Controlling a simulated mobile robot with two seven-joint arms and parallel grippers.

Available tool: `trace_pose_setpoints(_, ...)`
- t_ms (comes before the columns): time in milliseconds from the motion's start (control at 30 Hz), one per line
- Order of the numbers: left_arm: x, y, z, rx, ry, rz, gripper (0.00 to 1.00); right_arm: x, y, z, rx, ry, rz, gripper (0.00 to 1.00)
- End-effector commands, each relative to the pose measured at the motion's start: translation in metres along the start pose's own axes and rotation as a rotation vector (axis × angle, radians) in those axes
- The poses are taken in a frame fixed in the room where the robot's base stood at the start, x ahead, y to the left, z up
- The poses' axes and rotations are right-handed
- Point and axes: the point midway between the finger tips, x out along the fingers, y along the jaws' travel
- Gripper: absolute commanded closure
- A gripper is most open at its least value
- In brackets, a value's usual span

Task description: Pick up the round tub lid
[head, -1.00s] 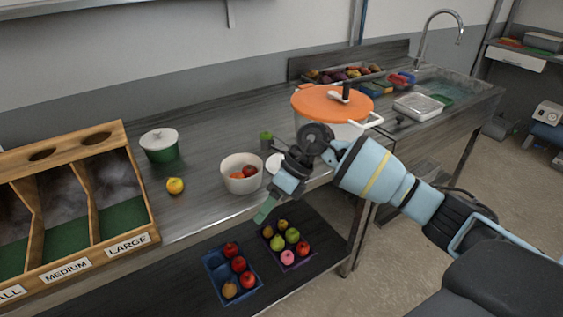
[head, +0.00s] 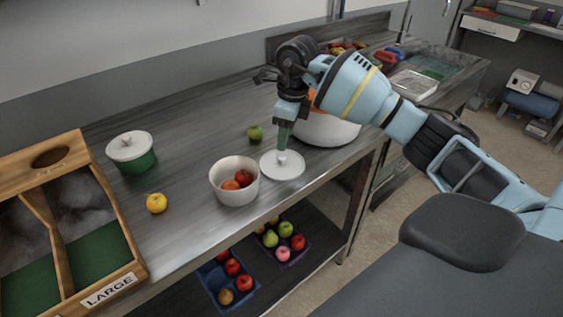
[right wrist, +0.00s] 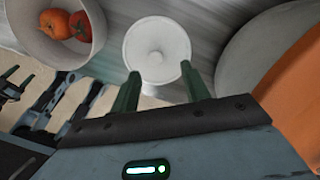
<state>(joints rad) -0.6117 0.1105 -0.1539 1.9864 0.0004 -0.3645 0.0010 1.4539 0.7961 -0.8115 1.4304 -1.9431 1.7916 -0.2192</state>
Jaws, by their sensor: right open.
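A round white tub lid (head: 281,166) with a small knob in its middle lies flat on the metal counter, right of the white bowl and near the counter's front edge. My right gripper (head: 284,142) is above the lid in the head view, fingers pointing down. The knob is seen from above and is clear of the fingers.
A white bowl (head: 214,181) with fruit stands left of the lid. A green apple (head: 255,133), a yellow fruit (head: 157,203) and a green lidded tub (head: 142,162) are on the counter. A wooden sorting bin (head: 113,205) is at left.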

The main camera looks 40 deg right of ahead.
Motion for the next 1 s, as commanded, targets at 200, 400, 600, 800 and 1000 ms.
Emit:
trace_pose_setpoints(200, 0.001, -0.001, -0.012, 0.002, 0.024, -0.001, 0.35, 0.007, 0.001, 0.0, -0.001, -0.001, 0.0, 0.54)
trace_pose_setpoints(400, -0.002, -0.002, -0.024, 0.004, 0.045, -0.003, 0.35, 0.032, 0.008, -0.002, -0.001, 0.0, 0.001, 0.54)
trace_pose_setpoints(600, -0.002, -0.002, -0.023, 0.004, 0.044, -0.003, 0.35, 0.052, 0.008, -0.002, -0.001, -0.002, 0.0, 0.54)
trace_pose_setpoints(800, -0.001, -0.002, -0.019, 0.004, 0.036, -0.003, 0.35, 0.054, 0.008, -0.002, -0.001, -0.003, -0.001, 0.54)
trace_pose_setpoints(1000, -0.001, -0.002, -0.016, 0.003, 0.029, -0.003, 0.35, 0.054, 0.008, -0.002, -0.001, -0.003, -0.001, 0.72)
